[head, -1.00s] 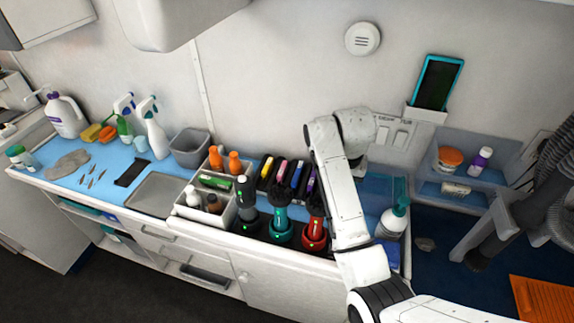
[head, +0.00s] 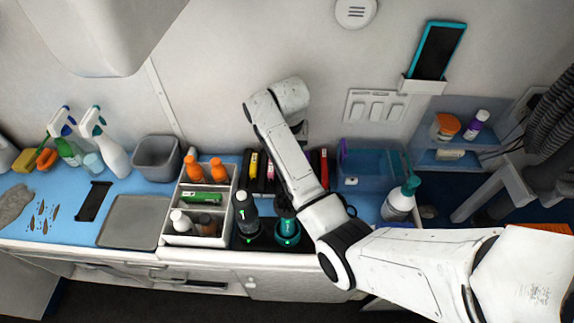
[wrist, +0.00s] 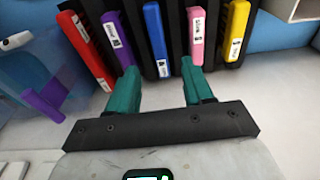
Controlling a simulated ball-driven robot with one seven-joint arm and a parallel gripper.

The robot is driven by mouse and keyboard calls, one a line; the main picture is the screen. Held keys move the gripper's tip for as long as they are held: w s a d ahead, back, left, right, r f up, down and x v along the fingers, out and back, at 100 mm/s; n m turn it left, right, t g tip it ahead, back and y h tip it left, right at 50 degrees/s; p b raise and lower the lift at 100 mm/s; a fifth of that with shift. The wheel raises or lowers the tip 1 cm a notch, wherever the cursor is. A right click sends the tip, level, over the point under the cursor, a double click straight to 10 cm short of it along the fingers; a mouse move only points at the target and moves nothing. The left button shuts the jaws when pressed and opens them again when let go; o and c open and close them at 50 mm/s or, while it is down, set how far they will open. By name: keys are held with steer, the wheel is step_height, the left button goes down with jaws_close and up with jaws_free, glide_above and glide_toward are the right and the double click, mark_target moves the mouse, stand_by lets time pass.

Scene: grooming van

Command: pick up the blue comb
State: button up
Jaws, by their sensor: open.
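The blue comb (wrist: 154,38) stands in a black rack (wrist: 174,18) in the wrist view, between a purple comb (wrist: 117,38) and a pink comb (wrist: 196,34). A white label is on its face. My gripper (wrist: 160,72) is open and empty, its two teal fingers short of the rack, one on either side of the blue comb's line. The fingertips are near the lower ends of the purple and pink combs; I cannot tell if they touch. In the head view my arm hides the blue comb and the fingers.
A red comb (wrist: 88,50) and a yellow comb (wrist: 236,32) flank the row. A clear blue bin (head: 368,170) stands right of the rack, with a pump bottle (head: 402,198) in front. A bottle caddy (head: 170,222) is left, and clippers (head: 287,228) stand in front.

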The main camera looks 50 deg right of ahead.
steer(key=shift+d+f+p, duration=0.1)
steer(key=shift+f+p, duration=0.65)
steer(key=shift+f, duration=2.3)
jaws_close()
